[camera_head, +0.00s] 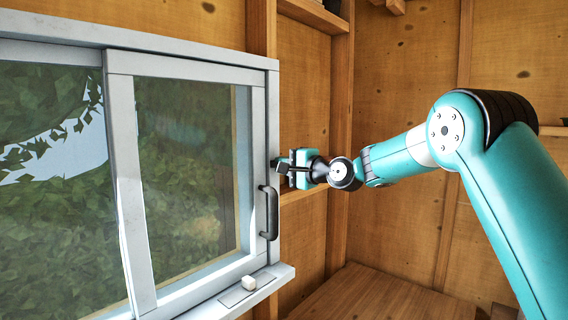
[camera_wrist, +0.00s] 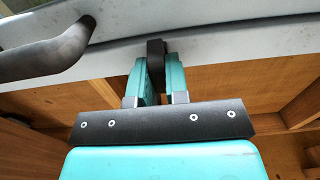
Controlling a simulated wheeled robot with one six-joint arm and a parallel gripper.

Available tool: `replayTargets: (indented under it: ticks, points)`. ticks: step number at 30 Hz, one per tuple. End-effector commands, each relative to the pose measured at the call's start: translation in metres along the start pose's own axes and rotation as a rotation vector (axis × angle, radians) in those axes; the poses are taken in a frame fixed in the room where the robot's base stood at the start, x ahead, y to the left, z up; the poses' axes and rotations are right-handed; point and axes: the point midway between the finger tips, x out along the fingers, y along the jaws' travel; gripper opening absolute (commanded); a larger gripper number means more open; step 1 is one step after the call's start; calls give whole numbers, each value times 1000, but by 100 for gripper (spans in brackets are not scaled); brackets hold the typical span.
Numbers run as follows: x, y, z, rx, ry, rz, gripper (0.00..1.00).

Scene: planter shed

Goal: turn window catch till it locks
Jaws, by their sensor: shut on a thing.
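The window catch (camera_wrist: 156,48) is a small dark piece at the window frame's edge. It stands between the two teal fingers of my gripper (camera_wrist: 155,78), which are shut on it. In the head view my gripper (camera_head: 283,164) reaches the right side of the window frame from the right, just above the dark pull handle. The catch is mostly hidden by the fingers there, so I cannot tell its turn angle. The sliding window sash (camera_head: 178,66) sits against the right side of the pale frame (camera_head: 272,100).
A dark curved pull handle (camera_head: 268,213) is just below my gripper; it also shows at the upper left of the wrist view (camera_wrist: 45,52). Wooden shelving (camera_head: 310,14) is above right.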

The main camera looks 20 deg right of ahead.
Motion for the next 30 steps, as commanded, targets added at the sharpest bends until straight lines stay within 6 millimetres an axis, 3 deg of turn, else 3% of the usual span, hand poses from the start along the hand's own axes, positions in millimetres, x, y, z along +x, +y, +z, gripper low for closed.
replayTargets:
  ticks: [16, 17, 20, 30]
  points:
    - [0, -2, -2, 25, 5, -5, 0]
    - [0, -2, -2, 25, 5, -5, 18]
    - [0, -2, -2, 25, 4, -4, 40]
    - [-4, 0, -1, 24, 2, -2, 40]
